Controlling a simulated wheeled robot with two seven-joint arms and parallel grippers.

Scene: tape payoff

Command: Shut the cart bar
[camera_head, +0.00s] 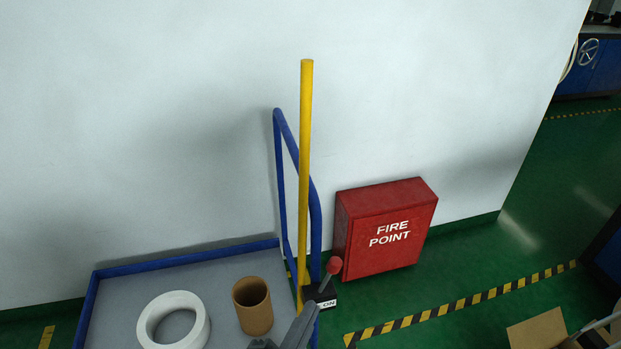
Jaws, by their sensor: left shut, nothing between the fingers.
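The yellow cart bar (305,160) stands upright at the right end of the cart, in front of the blue tube handle (279,170). Its lower end goes down by a small black block (322,294) with a red-knobbed lever and an "ON" label. The cart (130,288) has a grey deck and a blue rim; its near side is cut off by the picture edge. My left gripper (305,318) shows in dark grey at the bottom edge, shut and empty, just below the block. Whether it touches the block or bar I cannot tell. My right gripper is not in view.
A white tape roll (146,327) and a brown cardboard tube (241,310) are on the deck. A red "FIRE POINT" box (385,262) stands right of the cart by the white wall (430,90). An open carton (538,333) is at lower right.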

